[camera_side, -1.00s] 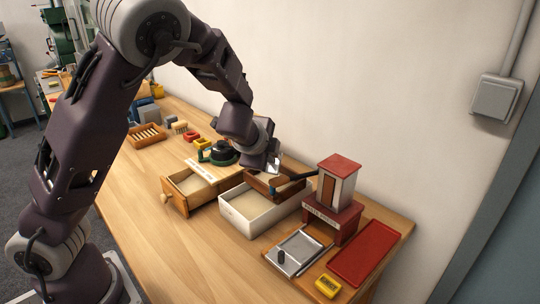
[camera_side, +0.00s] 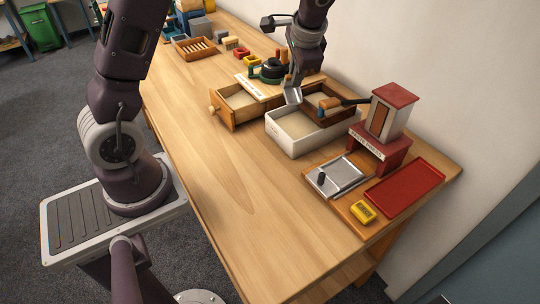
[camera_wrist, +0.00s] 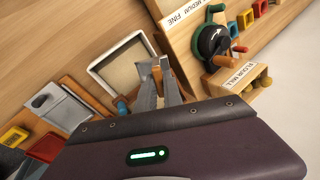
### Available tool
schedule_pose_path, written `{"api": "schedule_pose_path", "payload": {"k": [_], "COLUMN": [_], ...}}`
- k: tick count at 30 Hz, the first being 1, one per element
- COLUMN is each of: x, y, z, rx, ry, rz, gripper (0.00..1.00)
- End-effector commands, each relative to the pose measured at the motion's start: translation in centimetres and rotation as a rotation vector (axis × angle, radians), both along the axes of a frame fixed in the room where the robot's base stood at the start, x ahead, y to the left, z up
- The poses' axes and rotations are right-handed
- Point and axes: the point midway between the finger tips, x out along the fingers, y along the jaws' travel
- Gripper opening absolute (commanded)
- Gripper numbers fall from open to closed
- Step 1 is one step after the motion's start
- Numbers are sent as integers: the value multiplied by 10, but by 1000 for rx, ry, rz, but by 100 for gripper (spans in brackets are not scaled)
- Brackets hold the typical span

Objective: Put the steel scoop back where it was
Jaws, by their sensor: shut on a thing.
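My gripper (camera_side: 292,82) hangs above the boxes in the side view, at the near left of the wooden bin. It is shut on the steel scoop, whose grey metal part (camera_side: 292,96) shows below the fingers. In the wrist view a wooden piece, seemingly the scoop's handle (camera_wrist: 163,72), lies between the grey fingers. The scoop's exact tilt is hard to tell. The white box (camera_side: 283,138) with pale contents is below and to the right. It also shows ahead of my gripper in the wrist view (camera_wrist: 104,79).
The open drawer (camera_side: 236,117) is at left, near the flour mill (camera_side: 268,70). A dark-handled tool (camera_side: 342,103) lies across the wooden bin (camera_side: 318,92). A red-roofed tower (camera_side: 390,112), metal tray (camera_side: 336,176), red tray (camera_side: 405,189) and yellow device (camera_side: 362,211) stand right. The front table is clear.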

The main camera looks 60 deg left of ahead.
Motion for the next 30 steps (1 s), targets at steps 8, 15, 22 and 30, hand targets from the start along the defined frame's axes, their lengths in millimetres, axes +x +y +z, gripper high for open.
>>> {"api": "schedule_pose_path", "payload": {"k": [8,15,22,30], "x": [-85,-99,-99,-99], "y": [-23,-30,-31,-30], "z": [-4,-28,-77,-118], "rx": [-290,-421,-422,-420], "ry": [45,65,64,62], "rz": [320,305,301,300], "gripper": [0,0,0,0]}}
